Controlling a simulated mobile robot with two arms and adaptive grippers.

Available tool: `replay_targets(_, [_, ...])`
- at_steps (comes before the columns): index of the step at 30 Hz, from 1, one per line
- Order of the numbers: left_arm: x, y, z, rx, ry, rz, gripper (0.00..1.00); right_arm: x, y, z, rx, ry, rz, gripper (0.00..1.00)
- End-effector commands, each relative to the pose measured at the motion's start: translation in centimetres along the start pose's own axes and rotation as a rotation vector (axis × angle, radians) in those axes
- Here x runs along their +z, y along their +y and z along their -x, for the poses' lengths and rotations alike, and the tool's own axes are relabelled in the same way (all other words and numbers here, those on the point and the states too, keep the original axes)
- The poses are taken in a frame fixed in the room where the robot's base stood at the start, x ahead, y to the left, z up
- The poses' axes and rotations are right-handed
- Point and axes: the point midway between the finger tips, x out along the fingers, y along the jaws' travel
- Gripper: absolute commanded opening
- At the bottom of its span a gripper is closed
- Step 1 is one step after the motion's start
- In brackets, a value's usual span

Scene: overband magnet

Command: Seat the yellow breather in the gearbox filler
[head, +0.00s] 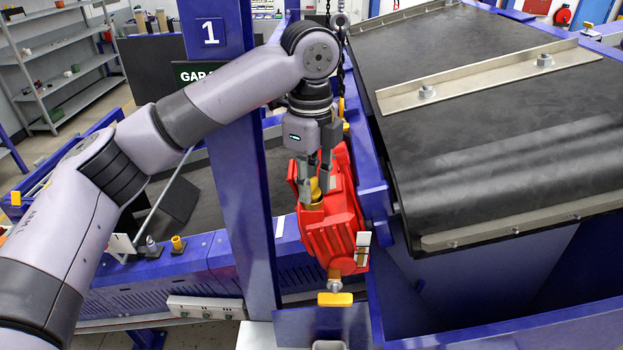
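The red gearbox (330,235) hangs on the side of the blue frame at the picture's centre. My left gripper (315,190) points down at the top of the gearbox. Its two fingers stand on either side of the small yellow breather (315,187) and appear shut on it. The breather is upright, just over a yellow-brown round part at the filler on the gearbox top. The fingers partly hide this spot, and I cannot tell whether the breather is seated or just above. My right gripper is not in view.
A wide black belt (480,130) with metal cleats fills the right side. A blue post (235,160) marked 1 stands left of the gearbox. A chain hangs behind my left wrist. A yellow fitting (178,243) stands on the blue beam at left. Grey shelves (60,70) stand far left.

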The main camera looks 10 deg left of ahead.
Motion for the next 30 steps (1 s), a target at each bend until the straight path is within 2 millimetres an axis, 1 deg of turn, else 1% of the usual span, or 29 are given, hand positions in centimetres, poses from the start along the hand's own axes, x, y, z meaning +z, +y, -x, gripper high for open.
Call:
replay_targets(2, [0.0, 0.0, 0.1, -0.001, 0.000, 0.000, 0.29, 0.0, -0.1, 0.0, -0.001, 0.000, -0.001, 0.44])
replay_targets(10, [0.0, 0.0, 0.1, -0.001, 0.000, 0.000, 0.47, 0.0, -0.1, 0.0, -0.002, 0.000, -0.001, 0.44])
replay_targets(20, [0.0, 0.0, 0.2, -0.001, 0.000, 0.000, 0.48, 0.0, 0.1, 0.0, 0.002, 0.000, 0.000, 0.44])
replay_targets(23, [0.0, -0.1, 1.1, -0.003, 0.000, 0.000, 0.48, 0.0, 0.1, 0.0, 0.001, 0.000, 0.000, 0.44])
replay_targets(26, [-0.1, -0.1, 2.8, -0.004, 0.000, 0.000, 0.48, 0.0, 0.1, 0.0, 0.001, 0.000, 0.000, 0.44])
replay_targets(30, [0.1, -0.1, 5.8, -0.006, -0.003, 0.002, 0.48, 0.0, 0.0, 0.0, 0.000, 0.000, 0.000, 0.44])
